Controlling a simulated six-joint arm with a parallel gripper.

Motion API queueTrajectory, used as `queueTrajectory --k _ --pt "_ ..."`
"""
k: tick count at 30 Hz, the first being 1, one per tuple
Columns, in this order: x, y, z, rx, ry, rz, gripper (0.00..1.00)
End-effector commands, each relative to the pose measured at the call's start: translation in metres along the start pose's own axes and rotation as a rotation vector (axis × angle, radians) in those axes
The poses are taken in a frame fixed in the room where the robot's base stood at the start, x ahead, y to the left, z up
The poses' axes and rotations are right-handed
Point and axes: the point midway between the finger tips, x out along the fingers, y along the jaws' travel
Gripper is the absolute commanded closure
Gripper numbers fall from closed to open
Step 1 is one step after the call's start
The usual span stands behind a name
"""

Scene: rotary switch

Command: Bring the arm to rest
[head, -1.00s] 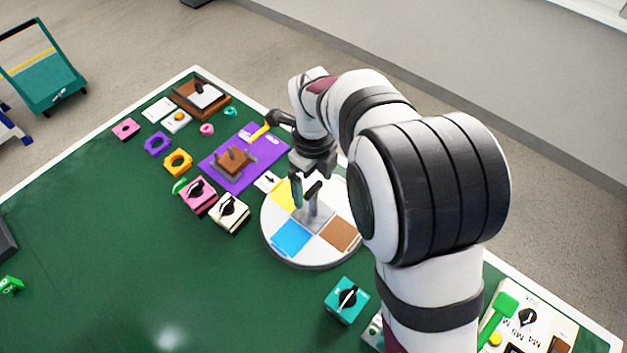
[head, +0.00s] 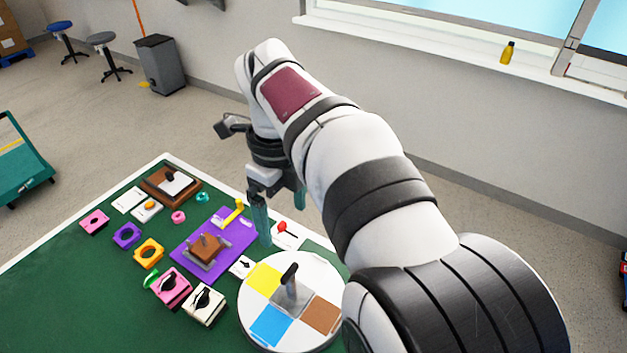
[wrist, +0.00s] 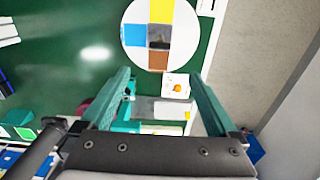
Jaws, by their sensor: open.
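My gripper (head: 281,213) is open and empty, raised above the table near its far edge. Its two teal fingers (wrist: 165,105) stand wide apart in the wrist view. The rotary switch is a round white disc (head: 253,318) with yellow, blue and brown patches and a dark upright handle (head: 289,279) on a grey centre plate. The gripper is apart from the handle, up and to the left of it in the head view. The disc also shows at the top of the wrist view (wrist: 130,62). My arm hides part of the disc's right side in the head view.
A purple board (head: 185,243) with a brown block lies left of the disc. Pink (head: 170,289) and white (head: 205,305) knob boxes sit in front of it. A brown wooden box (head: 157,190) stands at the far corner. The green table (head: 75,290) is clear at left.

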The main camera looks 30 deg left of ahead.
Motion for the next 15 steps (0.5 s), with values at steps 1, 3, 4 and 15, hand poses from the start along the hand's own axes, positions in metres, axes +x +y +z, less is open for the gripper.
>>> queueTrajectory --k 1,3,4,15 --pt "0.000 0.000 0.000 0.000 0.000 0.000 0.05" --pt "0.000 0.000 0.000 0.000 0.000 0.000 0.05" --pt "0.000 0.000 0.000 0.000 0.000 0.000 0.05" --pt "-0.008 0.005 -0.202 -0.497 -0.072 0.027 0.05"
